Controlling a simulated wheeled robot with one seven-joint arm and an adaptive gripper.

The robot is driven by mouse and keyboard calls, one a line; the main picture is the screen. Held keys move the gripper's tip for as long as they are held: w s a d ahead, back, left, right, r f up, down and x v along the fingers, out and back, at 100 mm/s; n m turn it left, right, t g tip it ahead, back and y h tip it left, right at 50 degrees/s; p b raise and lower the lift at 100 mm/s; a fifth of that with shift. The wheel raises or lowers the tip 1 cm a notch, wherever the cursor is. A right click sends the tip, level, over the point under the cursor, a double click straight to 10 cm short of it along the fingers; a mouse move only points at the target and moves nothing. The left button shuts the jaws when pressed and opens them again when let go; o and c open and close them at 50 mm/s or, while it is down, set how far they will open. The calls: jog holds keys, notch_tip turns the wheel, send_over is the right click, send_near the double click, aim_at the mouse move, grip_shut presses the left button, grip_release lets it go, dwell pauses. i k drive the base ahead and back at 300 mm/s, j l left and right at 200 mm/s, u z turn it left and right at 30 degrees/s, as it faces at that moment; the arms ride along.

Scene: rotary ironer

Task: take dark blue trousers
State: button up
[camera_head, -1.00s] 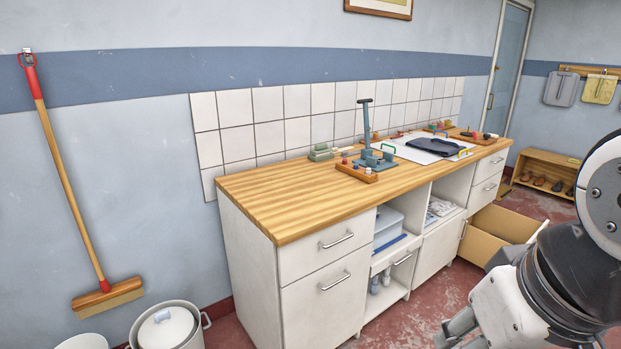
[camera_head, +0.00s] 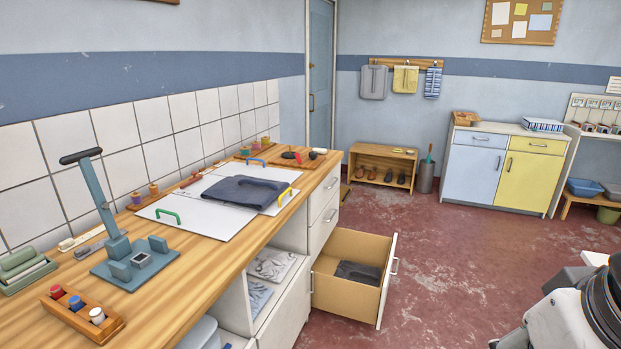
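A folded dark blue cloth garment (camera_head: 246,191), which looks like the trousers, lies flat on a white board (camera_head: 196,222) on the wooden counter. Another folded dark cloth (camera_head: 358,273) lies in the open drawer below the counter; I cannot tell what garment it is. Part of my arm shows at the lower right, well apart from both cloths. Only a small grey bit of my gripper (camera_head: 494,343) shows at the bottom edge, so its fingers are mostly cut off.
The open drawer (camera_head: 336,299) juts into the floor space. Coloured handles, including a green one (camera_head: 168,215), rise from the board. The red floor (camera_head: 440,250) right of the drawer is clear.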

aim_at(257, 193)
jog(key=i+l+u, duration=0.15)
jog(key=i+u, duration=0.25)
jog(key=i, duration=0.15)
jog(key=i+l+u, duration=0.4)
jog(key=i, duration=0.15)
jog(key=i+l+u, duration=0.85)
jog(key=l, duration=0.25)
jog(key=i+l+u, duration=0.4)
jog(key=l, duration=0.35)
